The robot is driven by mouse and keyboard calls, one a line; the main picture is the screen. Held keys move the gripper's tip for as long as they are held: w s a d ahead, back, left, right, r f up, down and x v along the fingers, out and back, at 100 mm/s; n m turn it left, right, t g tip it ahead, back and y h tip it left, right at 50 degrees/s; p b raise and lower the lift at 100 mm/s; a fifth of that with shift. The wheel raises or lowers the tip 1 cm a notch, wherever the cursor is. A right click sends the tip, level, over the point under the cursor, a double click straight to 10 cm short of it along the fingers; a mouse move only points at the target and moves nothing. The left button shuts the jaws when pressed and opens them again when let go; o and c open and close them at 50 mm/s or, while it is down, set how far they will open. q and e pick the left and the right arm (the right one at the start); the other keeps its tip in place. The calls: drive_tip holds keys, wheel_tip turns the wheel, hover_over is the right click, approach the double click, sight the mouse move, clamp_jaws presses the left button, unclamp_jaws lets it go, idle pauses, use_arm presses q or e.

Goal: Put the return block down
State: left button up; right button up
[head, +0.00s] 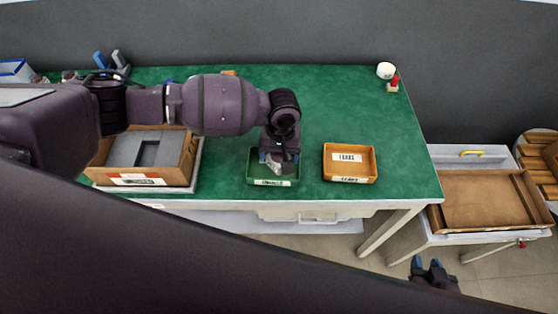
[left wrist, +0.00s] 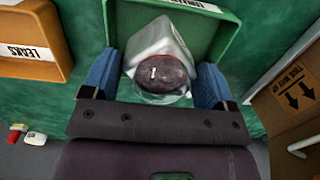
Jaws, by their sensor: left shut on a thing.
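My left gripper (head: 278,156) reaches down over the green tray (head: 274,181), which bears a white label. In the left wrist view its two blue fingers (left wrist: 155,85) stand either side of a pale grey block-like thing (left wrist: 160,38), which I take for the return block, with a dark, reddish oval part (left wrist: 161,73) and a clear rounded edge in front. I cannot tell whether these are one piece. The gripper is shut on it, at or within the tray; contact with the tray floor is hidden. My right gripper (head: 427,264) is low at the right, empty, fingertips apart.
An orange tray (head: 349,176) labelled LEAKS stands right of the green one. A cardboard box (head: 187,176) with grey inserts stands left. A white roll (head: 385,70) and red-topped item (head: 393,84) are at the back right. A wooden tray (head: 485,203) is on a side stand.

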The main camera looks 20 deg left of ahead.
use_arm(q)
wheel_tip(320, 180, down, 4)
drive_tip(key=shift+s+f, duration=0.1)
drive_tip(key=c, duration=0.3)
drive_tip(key=o, duration=1.4)
drive_tip(key=shift+c, duration=0.2)
drive_tip(key=shift+r, duration=0.2)
drive_tip(key=r, duration=1.2)
drive_tip(key=shift+w+d, duration=0.15)
drive_tip(key=shift+w, duration=0.25)
